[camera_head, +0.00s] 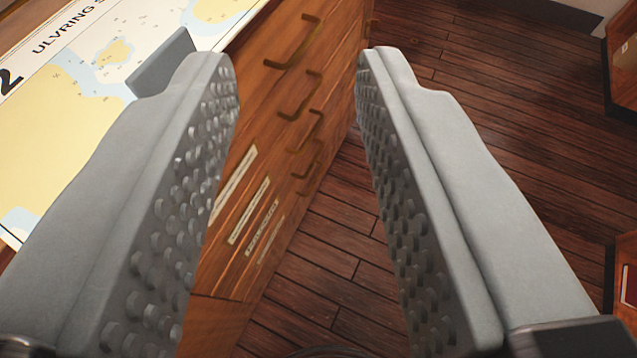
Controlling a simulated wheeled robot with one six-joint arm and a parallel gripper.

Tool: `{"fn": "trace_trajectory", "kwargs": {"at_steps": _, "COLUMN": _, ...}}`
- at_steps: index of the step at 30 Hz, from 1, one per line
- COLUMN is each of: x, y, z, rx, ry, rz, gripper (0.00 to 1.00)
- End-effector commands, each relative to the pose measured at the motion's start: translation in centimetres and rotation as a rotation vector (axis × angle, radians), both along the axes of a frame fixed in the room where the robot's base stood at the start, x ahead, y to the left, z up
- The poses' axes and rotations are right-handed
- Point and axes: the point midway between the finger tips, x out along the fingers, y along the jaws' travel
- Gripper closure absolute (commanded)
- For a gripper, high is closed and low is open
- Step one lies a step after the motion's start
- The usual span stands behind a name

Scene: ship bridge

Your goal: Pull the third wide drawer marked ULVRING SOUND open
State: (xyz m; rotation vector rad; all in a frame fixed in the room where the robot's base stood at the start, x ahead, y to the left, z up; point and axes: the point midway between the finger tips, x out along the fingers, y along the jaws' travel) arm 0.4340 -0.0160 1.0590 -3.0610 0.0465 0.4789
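A wooden chest of drawers (330,60) stands below me, its front seen steeply from above. Several dark bracket handles run down the front: the top handle (295,42), the second handle (301,97), the third handle (304,133) and a lower one. Pale label strips sit on the drawer fronts; the third label (262,228) is too small to read surely. The drawers look shut. My gripper (295,58) is open and empty, its studded fingers wide apart. In the picture the handles lie between the fingers, with no contact visible. The left finger hides part of the front.
A sea chart (60,130) headed "ULVRING S…", with a large 2, lies on the chest top. A grey block (162,62) shows beside the left finger. Bare plank floor (480,100) lies right of the chest. Wooden furniture (622,60) stands at the right edge.

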Motion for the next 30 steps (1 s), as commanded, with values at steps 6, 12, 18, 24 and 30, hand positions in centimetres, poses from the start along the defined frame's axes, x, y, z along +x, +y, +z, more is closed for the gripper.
{"fn": "trace_trajectory", "kwargs": {"at_steps": 6, "x": 4.4, "y": -1.4, "z": -5.5, "rx": 0.059, "ry": 0.212, "rz": -0.006, "gripper": 0.69}}
{"fn": "trace_trajectory", "kwargs": {"at_steps": 12, "x": 7.5, "y": -2.5, "z": -10.5, "rx": 0.129, "ry": 0.389, "rz": 0.009, "gripper": 0.69}}
{"fn": "trace_trajectory", "kwargs": {"at_steps": 18, "x": 10.0, "y": -3.3, "z": -15.4, "rx": 0.219, "ry": 0.547, "rz": 0.04, "gripper": 0.69}}
{"fn": "trace_trajectory", "kwargs": {"at_steps": 24, "x": 12.2, "y": -4.2, "z": -19.8, "rx": 0.328, "ry": 0.681, "rz": 0.084, "gripper": 0.69}}
{"fn": "trace_trajectory", "kwargs": {"at_steps": 30, "x": 14.1, "y": -5.0, "z": -24.0, "rx": 0.455, "ry": 0.787, "rz": 0.14, "gripper": 0.69}}
